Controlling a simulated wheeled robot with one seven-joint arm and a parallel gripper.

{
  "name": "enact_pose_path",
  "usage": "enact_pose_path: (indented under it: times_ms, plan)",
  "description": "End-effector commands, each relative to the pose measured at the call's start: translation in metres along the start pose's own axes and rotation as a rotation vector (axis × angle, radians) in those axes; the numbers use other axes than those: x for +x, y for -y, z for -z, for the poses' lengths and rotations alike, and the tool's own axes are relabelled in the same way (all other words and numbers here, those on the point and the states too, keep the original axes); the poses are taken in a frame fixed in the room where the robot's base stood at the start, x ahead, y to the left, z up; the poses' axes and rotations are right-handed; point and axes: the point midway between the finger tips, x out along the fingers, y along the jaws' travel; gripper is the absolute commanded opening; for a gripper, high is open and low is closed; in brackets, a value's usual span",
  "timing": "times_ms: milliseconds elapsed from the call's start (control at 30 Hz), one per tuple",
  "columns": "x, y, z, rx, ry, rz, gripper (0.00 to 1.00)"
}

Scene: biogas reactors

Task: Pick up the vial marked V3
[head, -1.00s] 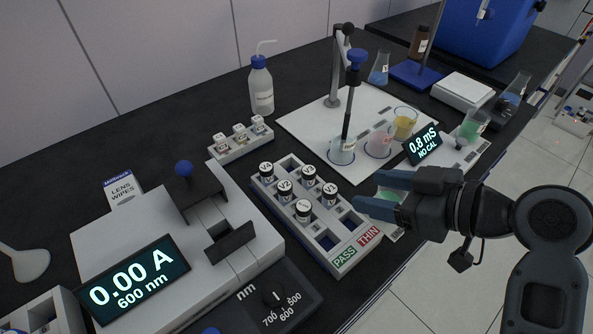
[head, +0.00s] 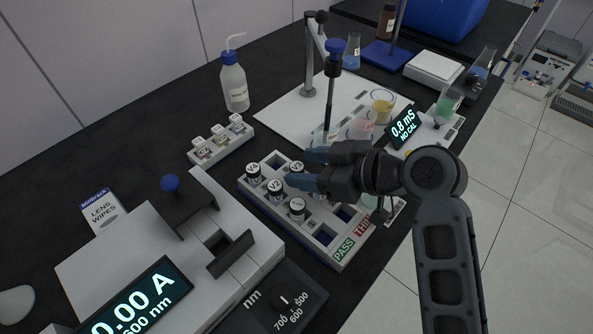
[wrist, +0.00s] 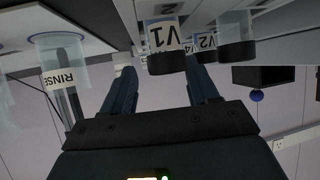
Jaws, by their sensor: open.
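In the upside-down wrist view, V1 (wrist: 163,40) shows beyond the open fingers (wrist: 163,80), with V2 (wrist: 206,42) behind. A black-capped vial (wrist: 237,35) there has no readable mark.
The rack has empty slots and PASS (head: 344,248) and THIN labels. A photometer (head: 130,245) stands left. A small rack (head: 221,142) and wash bottle (head: 235,85) stand behind. A probe stand (head: 309,70) and beakers stand on a white mat (head: 283,112) beyond my gripper.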

Motion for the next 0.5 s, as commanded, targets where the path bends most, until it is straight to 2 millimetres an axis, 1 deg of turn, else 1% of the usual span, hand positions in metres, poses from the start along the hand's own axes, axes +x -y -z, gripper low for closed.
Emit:
enact_pose_path:
  times_ms: [100,300,500]
  plan:
    - [0.0053,0.0003,0.0000,0.000,0.000,0.001,0.59]
    - [0.0053,0.0002,-0.0004,0.000,0.000,0.000,0.58]
    - [0.0051,0.0001,-0.0004,0.000,0.000,0.000,0.39]
